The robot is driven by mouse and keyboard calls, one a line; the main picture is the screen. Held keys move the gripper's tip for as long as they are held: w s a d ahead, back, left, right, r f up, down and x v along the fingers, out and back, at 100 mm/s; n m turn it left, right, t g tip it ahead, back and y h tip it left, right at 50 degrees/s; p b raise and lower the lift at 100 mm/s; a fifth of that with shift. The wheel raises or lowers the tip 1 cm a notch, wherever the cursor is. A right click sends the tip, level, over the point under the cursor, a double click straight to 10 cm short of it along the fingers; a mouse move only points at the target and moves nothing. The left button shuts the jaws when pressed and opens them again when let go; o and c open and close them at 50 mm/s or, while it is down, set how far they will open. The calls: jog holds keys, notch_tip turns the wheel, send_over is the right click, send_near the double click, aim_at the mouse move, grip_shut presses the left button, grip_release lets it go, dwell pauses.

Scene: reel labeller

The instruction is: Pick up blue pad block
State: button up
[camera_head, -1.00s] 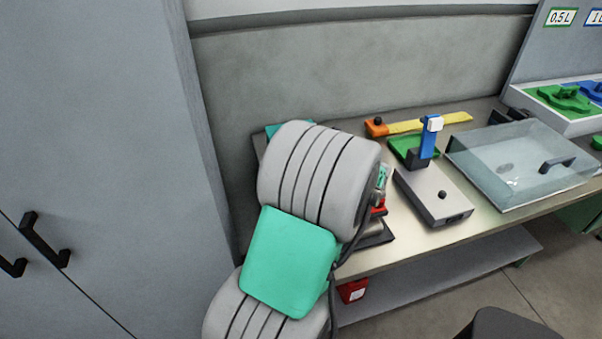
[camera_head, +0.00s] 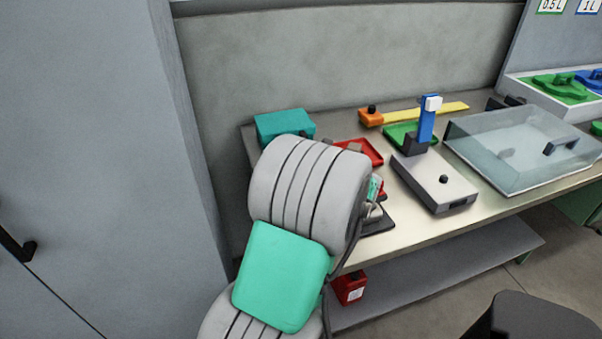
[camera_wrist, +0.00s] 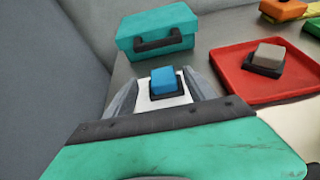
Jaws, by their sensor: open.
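The blue pad block (camera_wrist: 162,79) shows in the wrist view, seated in a dark base on a pale surface. My gripper (camera_wrist: 161,88) is open, with one grey finger at each side of the block in the picture. I see no contact between fingers and block, and the height gap is hard to judge. In the head view my own arm hides the block and most of the gripper.
A teal case (camera_head: 284,124) with a dark handle stands behind the block. A red tray (camera_head: 366,149) holds a grey block (camera_wrist: 269,54) to the right. A grey device (camera_head: 435,182) with a blue post and a clear-lidded box (camera_head: 520,176) stand farther right.

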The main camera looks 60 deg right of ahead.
jog(key=x, duration=0.7)
jog(key=shift+w+d+f, duration=0.1)
jog(key=shift+d+f, duration=0.15)
jog(key=shift+d, duration=0.15)
grip_shut()
